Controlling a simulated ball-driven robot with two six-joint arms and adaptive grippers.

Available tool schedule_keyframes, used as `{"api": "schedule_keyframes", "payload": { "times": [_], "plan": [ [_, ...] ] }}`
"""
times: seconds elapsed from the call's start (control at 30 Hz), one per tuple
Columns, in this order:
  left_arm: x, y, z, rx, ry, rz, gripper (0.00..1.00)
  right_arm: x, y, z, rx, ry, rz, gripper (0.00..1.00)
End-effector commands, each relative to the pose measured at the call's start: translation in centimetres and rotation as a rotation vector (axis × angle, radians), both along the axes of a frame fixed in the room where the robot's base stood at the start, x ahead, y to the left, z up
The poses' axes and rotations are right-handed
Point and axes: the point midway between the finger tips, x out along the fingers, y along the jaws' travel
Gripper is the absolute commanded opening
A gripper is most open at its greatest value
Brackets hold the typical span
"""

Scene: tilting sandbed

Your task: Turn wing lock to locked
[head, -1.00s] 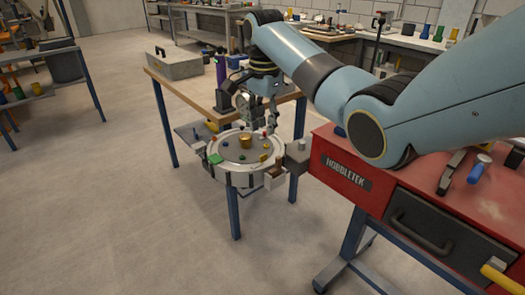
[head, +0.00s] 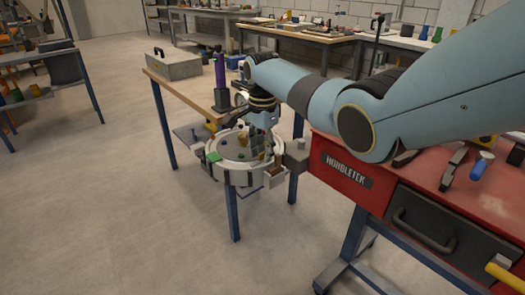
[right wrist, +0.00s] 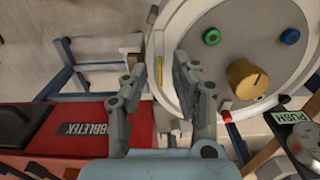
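The round white sandbed (head: 212,172) stands at the corner of the wooden bench in the head view. Its rim (right wrist: 163,50) and grey bed show in the right wrist view. A brass knob (right wrist: 247,78) sits on the bed, right of my gripper in that view. My right gripper (right wrist: 160,72) is open, its two fingers apart over the rim with nothing held. In the head view it (head: 260,155) is low over the right part of the sandbed and hides some of it. I cannot make out the wing lock with certainty. My left gripper is out of view.
A green PUSH pad (right wrist: 295,115) is beside the bed. A grey box (head: 297,152) is at the sandbed's right, near the red cabinet (head: 345,165). Open floor lies left and in front.

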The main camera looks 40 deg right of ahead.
Motion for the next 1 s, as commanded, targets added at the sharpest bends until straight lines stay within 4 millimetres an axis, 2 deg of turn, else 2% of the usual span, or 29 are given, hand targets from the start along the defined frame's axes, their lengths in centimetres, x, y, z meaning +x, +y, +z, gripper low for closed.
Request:
{"api": "schedule_keyframes", "payload": {
  "times": [0.13,0.33,0.77,1.0],
  "plan": [
    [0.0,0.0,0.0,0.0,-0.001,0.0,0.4,0.0,0.0,0.0,0.0,0.0,0.0,0.27],
    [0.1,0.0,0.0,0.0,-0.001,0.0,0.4,0.0,0.0,0.1,0.0,0.0,0.0,0.0],
    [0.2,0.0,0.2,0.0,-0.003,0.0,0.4,0.0,0.0,0.1,0.0,0.0,0.017,0.0],
    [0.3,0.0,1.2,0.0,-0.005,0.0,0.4,0.0,0.0,0.3,0.001,0.001,0.118,0.0]
  ]
}}
